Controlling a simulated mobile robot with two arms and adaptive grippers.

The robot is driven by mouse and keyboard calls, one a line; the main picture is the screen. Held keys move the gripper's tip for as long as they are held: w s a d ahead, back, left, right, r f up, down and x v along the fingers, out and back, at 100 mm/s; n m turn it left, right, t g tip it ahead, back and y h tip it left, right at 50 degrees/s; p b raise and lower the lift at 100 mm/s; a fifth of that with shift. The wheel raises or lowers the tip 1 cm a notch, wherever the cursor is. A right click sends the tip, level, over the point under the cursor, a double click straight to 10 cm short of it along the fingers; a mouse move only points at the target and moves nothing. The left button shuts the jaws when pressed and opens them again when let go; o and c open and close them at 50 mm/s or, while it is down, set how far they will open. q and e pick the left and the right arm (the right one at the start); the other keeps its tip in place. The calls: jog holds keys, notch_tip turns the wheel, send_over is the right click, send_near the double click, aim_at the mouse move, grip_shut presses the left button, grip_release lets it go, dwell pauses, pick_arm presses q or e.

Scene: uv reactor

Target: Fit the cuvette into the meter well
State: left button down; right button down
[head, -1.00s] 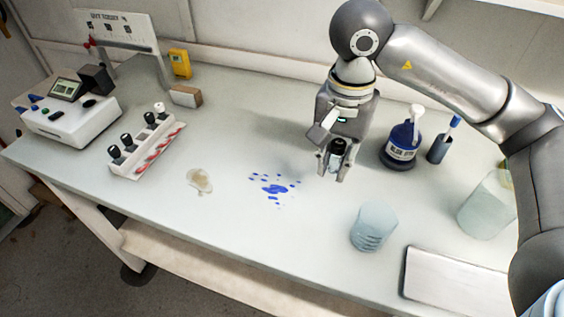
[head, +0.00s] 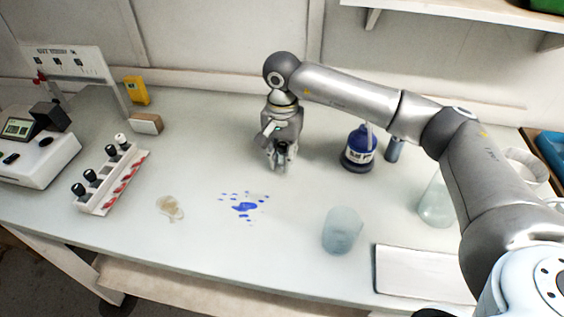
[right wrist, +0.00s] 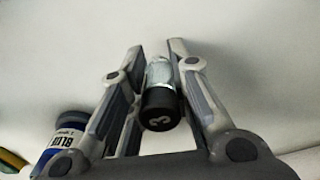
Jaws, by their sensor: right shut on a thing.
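My right gripper (head: 279,163) is above the bench, near its middle. It is shut on the cuvette (right wrist: 159,98), a clear tube with a black cap marked 3. In the right wrist view the cuvette lies between the two fingers, its cap towards the camera. In the head view the gripper mostly hides it. The meter (head: 38,160) is a white box with a small screen and a dark raised block (head: 51,116), at the far left. I cannot make out its well. My left gripper is not in view.
A white rack (head: 113,192) with several capped vials stands right of the meter. A blue bottle (head: 358,150) stands right of my gripper. A clear beaker (head: 342,231) and a white tray (head: 420,273) are nearer the front. Blue and brown spills mark the bench.

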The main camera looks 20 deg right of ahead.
aim_at(282, 166)
jog(key=shift+w+f+p, duration=0.25)
jog(key=shift+f+p, duration=0.05)
jog(key=shift+f, duration=0.15)
notch_tip(282, 166, down, 2)
jog(key=shift+f+p, duration=0.2)
jog(key=shift+p, duration=0.4)
jog(key=shift+f, duration=0.35)
jog(key=c, duration=1.3)
grip_release()
